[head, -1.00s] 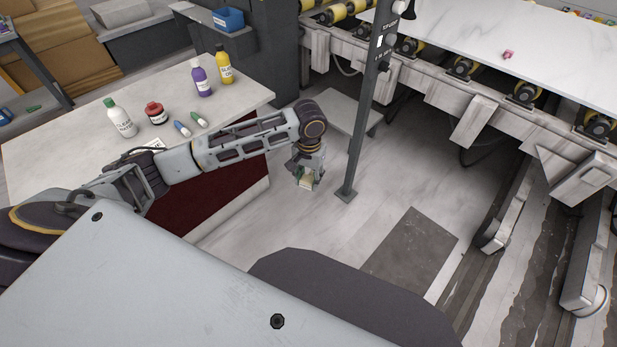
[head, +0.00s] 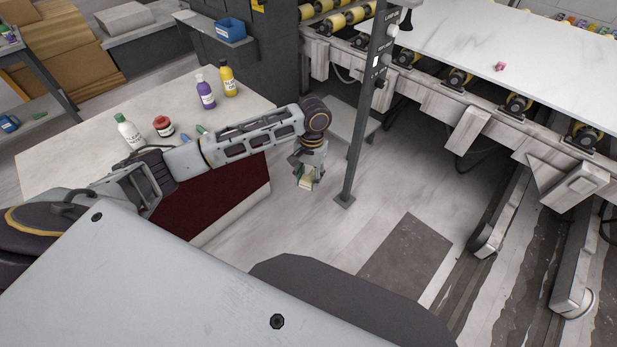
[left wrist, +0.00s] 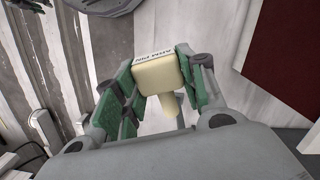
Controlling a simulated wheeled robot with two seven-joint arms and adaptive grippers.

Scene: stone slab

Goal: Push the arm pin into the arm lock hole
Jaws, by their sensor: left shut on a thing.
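The arm pin (left wrist: 158,80) is a cream block with dark lettering and a short round peg. In the left wrist view it sits between the green-padded fingers of my left gripper (left wrist: 160,92), which is shut on it. In the head view my left gripper (head: 307,182) hangs over the floor, between the worktable and a dark post, with the cream pin (head: 305,183) small at its tips. I cannot make out the arm lock hole in either view. My right gripper is not in view.
A dark post (head: 365,120) with labelled controls stands just right of my left gripper. A worktable (head: 60,150) with several bottles is at left. A roller conveyor (head: 480,115) bearing a pale slab (head: 455,50) is at right. Open floor (head: 300,235) lies below the gripper.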

